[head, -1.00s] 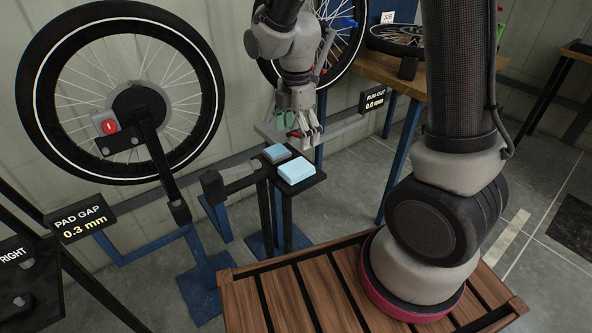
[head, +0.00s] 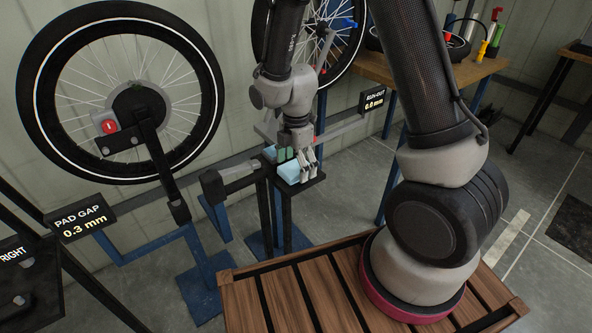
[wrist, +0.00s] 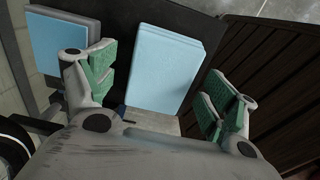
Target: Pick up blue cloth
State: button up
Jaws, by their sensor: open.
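The light blue cloth (wrist: 162,68), a folded stack, lies on a small dark stand. In the wrist view it sits between the spread fingers of my gripper (wrist: 158,92), apart from both green pads. In the head view the cloth (head: 289,172) is partly hidden behind my gripper (head: 296,165), which is open just above it. A second, thinner blue-grey piece (wrist: 62,42) lies to the left of the cloth, close to the left finger.
The small dark stand (head: 311,190) is narrow. A grey clamp arm (head: 236,178) stands at its left. A bike wheel (head: 207,125) is at the left, and a wooden bench (head: 460,78) is behind. My wooden deck is in front.

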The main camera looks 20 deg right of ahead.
aim_at(297, 166)
jog(key=c, duration=1.2)
notch_tip(297, 166, up, 10)
jog(key=shift+o, duration=1.3)
jog(key=shift+c, duration=0.3)
jog(key=shift+s+d, duration=0.1)
